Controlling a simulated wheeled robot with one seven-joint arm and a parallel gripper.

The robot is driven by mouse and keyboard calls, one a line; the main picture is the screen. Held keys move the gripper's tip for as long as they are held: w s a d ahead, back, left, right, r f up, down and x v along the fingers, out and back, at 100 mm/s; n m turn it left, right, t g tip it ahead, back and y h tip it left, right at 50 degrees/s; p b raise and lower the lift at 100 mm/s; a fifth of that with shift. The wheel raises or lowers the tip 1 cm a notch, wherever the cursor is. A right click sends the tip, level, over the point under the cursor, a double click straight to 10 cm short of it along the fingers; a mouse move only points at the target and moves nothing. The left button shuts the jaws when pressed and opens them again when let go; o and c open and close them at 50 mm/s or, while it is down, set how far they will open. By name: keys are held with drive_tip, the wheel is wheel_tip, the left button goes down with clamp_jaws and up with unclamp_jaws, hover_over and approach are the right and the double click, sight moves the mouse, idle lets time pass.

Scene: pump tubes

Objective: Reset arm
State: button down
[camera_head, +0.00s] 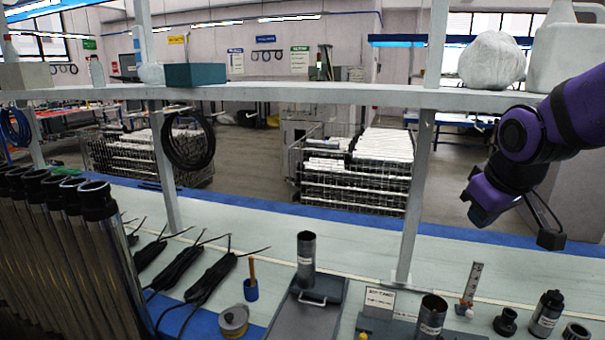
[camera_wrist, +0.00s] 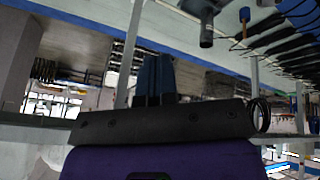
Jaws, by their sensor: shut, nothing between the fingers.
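My purple arm (camera_head: 520,140) reaches in from the right in the head view, raised above the right part of the bench. My gripper (camera_wrist: 153,60) shows in the wrist view with its two dark blue fingers together, shut and empty. It touches nothing that I can see. Metal pump tubes (camera_head: 70,250) with black tops stand in a leaning row at the left. A dark upright cylinder (camera_head: 306,258) stands at a grey tray (camera_head: 333,296). A second labelled cylinder (camera_head: 431,318) stands farther right.
A shelf (camera_head: 270,93) on posts (camera_head: 412,215) crosses above the bench (camera_head: 340,225). Black cabled parts (camera_head: 207,280), a tape roll (camera_head: 234,318), a small sign (camera_head: 379,300) and a black bottle (camera_head: 546,313) stand or lie in front. The bench's back strip is mostly clear.

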drive_tip(key=s+r+m, duration=0.2)
drive_tip(key=s, duration=0.6)
drive_tip(key=s+r+m, duration=0.2)
drive_tip(key=s, duration=0.6)
drive_tip(key=shift+r+y, duration=0.3)
drive_tip(key=shift+r, duration=0.1)
drive_tip(key=shift+w+a, duration=0.1)
